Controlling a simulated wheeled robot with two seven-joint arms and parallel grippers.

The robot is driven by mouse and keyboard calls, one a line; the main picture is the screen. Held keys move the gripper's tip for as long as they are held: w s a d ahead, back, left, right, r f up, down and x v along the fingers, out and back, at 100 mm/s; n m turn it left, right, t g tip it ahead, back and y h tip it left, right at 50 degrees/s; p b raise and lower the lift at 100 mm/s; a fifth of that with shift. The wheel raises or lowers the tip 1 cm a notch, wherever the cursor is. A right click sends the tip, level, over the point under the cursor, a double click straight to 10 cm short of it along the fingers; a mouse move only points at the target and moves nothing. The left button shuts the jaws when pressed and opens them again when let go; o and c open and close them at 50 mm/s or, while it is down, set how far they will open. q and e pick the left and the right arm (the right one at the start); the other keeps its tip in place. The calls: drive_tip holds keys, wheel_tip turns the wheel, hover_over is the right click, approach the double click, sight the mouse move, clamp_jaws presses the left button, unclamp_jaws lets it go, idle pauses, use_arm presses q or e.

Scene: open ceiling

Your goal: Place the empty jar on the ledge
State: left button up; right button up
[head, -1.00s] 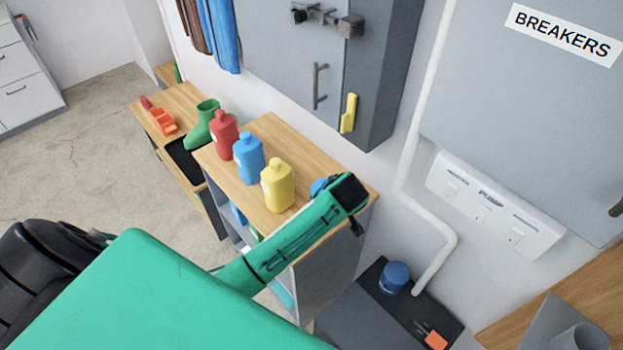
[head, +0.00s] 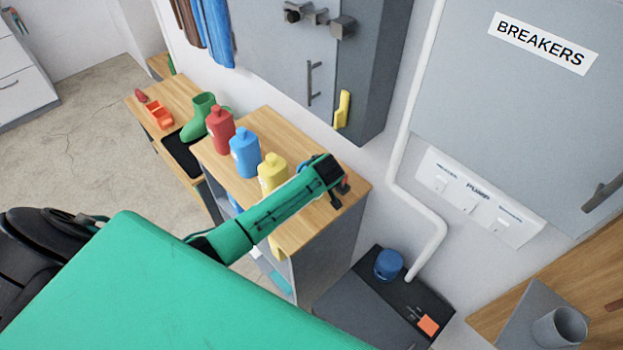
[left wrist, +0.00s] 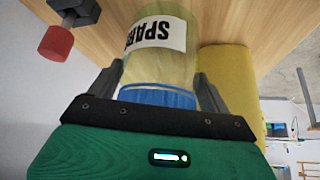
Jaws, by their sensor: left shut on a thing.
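My left gripper (head: 318,172) reaches in at the right end of a wooden-topped shelf unit (head: 262,124), close to a yellow bottle (head: 272,176). In the left wrist view its fingers (left wrist: 160,88) are shut on a clear jar (left wrist: 162,50) with a blue lid (left wrist: 157,98) and a white label starting "SPAR". The jar looks see-through, with no contents visible. Wood fills the background behind it; I cannot tell whether the jar touches it. In the head view the jar is mostly hidden by the gripper. My right gripper is out of view.
Blue (head: 245,155) and red (head: 220,127) bottles stand left of the yellow one, with a green boot (head: 198,118) beyond. A red-tipped dark fitting (head: 344,185) sits near the unit's right edge. A grey cabinet (head: 375,75) hangs above. A blue container (head: 389,265) stands lower right.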

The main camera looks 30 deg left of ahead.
use_arm(q)
drive_tip(key=o, duration=0.7)
drive_tip(key=shift+f, duration=0.15)
drive_tip(key=shift+o, duration=0.9)
